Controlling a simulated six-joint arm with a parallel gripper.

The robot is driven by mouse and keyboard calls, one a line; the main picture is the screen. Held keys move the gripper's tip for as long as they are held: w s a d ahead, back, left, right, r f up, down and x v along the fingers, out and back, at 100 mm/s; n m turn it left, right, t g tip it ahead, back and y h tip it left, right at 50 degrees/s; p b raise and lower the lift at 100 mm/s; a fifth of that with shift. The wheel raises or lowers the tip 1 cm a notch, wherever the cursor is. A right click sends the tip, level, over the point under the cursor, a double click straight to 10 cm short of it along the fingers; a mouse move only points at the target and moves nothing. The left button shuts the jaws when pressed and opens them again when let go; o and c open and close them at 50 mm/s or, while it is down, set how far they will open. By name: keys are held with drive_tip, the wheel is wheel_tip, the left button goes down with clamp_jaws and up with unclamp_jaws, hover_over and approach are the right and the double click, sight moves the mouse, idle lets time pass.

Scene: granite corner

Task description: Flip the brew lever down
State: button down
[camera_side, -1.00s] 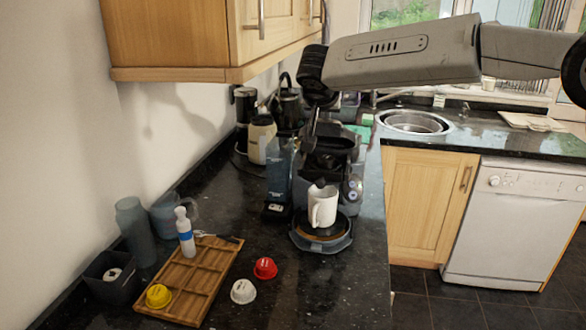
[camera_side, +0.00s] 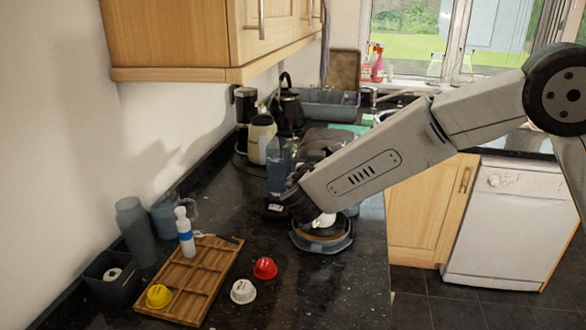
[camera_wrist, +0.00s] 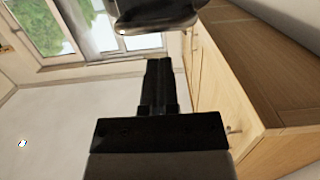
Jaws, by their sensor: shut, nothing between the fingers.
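The coffee machine is mostly hidden behind my arm in the side view; its clear blue water tank (camera_side: 280,168) and round drip tray (camera_side: 322,243) show. A white mug (camera_side: 323,220) on the tray is partly covered by my wrist. The brew lever cannot be made out in the side view. My gripper (camera_wrist: 158,64) is shut and empty in the wrist view, its dark fingers together. A dark rounded part (camera_wrist: 156,14) hangs ahead of the fingertips, apart from them in the picture; I cannot tell whether it is the lever or another part of the machine.
A wooden tray (camera_side: 205,270) holds a yellow capsule (camera_side: 158,296) and a white-and-blue bottle (camera_side: 185,234). Red (camera_side: 265,268) and white (camera_side: 243,291) capsules lie beside it. A kettle (camera_side: 289,108) stands behind. A wall cupboard (camera_side: 170,40) overhangs the left. The front counter right of the capsules is clear.

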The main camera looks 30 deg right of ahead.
drive_tip(key=shift+s+a+f, duration=0.1)
drive_tip(key=shift+f, duration=0.65)
drive_tip(key=shift+s+a+f, duration=0.1)
drive_tip(key=shift+f, duration=0.65)
drive_tip(key=shift+f, duration=0.15)
drive_tip(key=s+a+r, duration=0.5)
drive_tip(key=s+a, duration=0.2)
drive_tip(key=shift+s+a+r, duration=0.2)
drive_tip(key=shift+s+a, duration=0.1)
drive_tip(key=shift+d, duration=0.1)
